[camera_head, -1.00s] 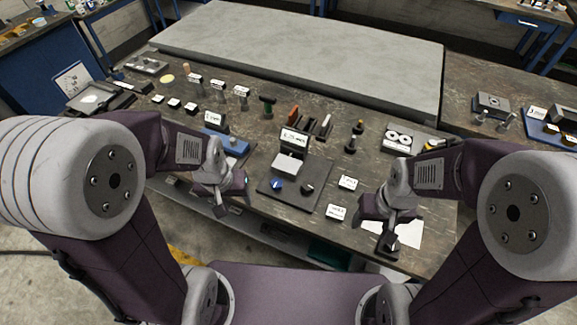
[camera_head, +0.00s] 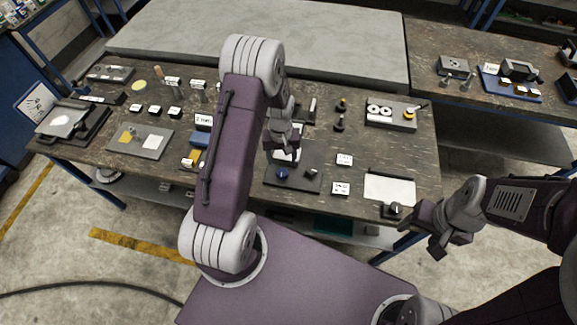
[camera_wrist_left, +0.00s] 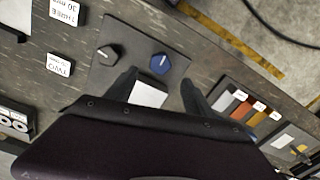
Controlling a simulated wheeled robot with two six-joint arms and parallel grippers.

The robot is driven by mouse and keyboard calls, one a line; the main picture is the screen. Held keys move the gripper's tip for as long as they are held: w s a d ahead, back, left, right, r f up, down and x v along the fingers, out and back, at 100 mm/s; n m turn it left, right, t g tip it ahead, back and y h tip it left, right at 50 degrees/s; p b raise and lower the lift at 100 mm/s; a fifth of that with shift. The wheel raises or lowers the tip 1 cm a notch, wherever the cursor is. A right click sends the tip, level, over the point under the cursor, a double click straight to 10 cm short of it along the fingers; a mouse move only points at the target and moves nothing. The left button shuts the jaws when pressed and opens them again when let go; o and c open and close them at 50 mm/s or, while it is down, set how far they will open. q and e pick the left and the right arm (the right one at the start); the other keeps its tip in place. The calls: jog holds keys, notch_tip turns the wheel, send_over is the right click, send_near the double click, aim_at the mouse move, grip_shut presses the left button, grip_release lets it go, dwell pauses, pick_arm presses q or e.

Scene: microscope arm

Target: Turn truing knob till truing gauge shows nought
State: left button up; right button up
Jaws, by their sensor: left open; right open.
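A dark plate (camera_head: 295,185) on the bench carries a blue knob (camera_head: 281,174) and a black knob (camera_head: 311,174) near its front edge. The blue knob (camera_wrist_left: 160,63) shows a white pointer line in the left wrist view, beside the black knob (camera_wrist_left: 108,53). Which is the truing knob I cannot tell. A white-faced block (camera_wrist_left: 148,93) sits behind them; no gauge reading is legible now. My left gripper (camera_head: 284,148) is above the plate, open and empty, its fingers spread over the white block. My right gripper (camera_head: 436,246) is open beyond the bench's front right edge.
White label cards (camera_head: 344,159) stand right of the plate. A white sheet (camera_head: 389,187) and a small black knob-like piece (camera_head: 395,210) lie at the front right. A tray with round white parts (camera_head: 392,114) is behind. My left arm hides some of the bench's middle.

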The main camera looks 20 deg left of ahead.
aim_at(282, 172)
pick_arm(q)
notch_tip(282, 172, down, 9)
jog(key=shift+r+p, duration=0.1)
jog(key=shift+p, duration=0.8)
grip_shut()
